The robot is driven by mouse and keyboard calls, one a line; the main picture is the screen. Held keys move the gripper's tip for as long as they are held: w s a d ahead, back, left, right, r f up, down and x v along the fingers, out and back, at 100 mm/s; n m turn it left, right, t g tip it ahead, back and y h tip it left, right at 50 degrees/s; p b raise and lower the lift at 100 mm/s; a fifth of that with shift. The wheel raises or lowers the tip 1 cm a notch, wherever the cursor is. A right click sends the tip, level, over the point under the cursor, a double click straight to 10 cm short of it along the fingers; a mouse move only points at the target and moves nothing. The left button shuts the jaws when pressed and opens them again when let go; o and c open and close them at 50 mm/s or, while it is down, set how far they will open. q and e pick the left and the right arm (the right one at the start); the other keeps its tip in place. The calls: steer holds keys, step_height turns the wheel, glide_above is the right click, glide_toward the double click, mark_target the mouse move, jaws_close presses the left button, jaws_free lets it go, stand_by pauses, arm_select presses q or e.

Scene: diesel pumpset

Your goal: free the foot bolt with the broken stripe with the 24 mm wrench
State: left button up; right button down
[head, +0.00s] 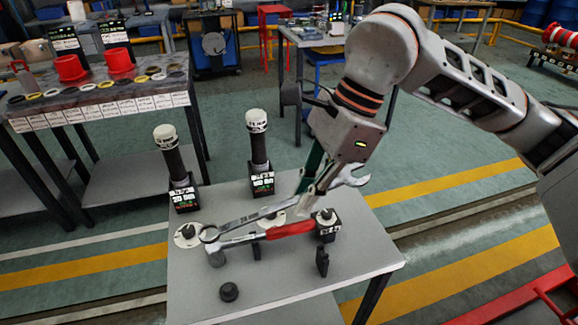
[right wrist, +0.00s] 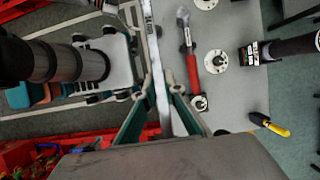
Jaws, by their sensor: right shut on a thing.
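My right gripper (head: 312,190) is shut on a long silver wrench (head: 245,220) and holds it at a slant above the grey table. The wrench's ring end is at the lower left and its open jaw is at the upper right, past the fingers. Its shank carries a small size label, too small to read surely. In the right wrist view, the wrench (right wrist: 153,45) passes between the fingertips of the right gripper (right wrist: 158,94). No foot bolt with a broken stripe can be made out. My left gripper is not in view.
The grey table (head: 275,285) bears a red-handled tool (head: 288,230), a dark round piece (head: 229,292), and two upright black tubes with white caps (head: 166,135) (head: 257,122). A bench with red cups (head: 70,68) stands behind left. A red frame (head: 500,305) lies at lower right.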

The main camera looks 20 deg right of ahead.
steer(key=shift+w+d+f+n, duration=0.25)
steer(key=shift+f+n, duration=0.25)
steer(key=shift+n, duration=0.2)
arm_select(q)
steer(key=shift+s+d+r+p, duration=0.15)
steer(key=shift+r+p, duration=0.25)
steer(key=shift+p, duration=0.25)
arm_select(e)
steer(key=w+d+f+n+g+h, duration=0.2)
steer(key=d+f+n, duration=0.3)
steer(key=n, duration=0.3)
steer(key=w+d+f+n+g+h, duration=0.2)
steer(key=d+f+n, duration=0.3)
steer(key=n, duration=0.3)
steer(key=shift+d+f+h, duration=0.2)
steer(key=shift+d+h, duration=0.1)
steer(key=shift+d, duration=0.5)
steer(key=shift+s, duration=0.1)
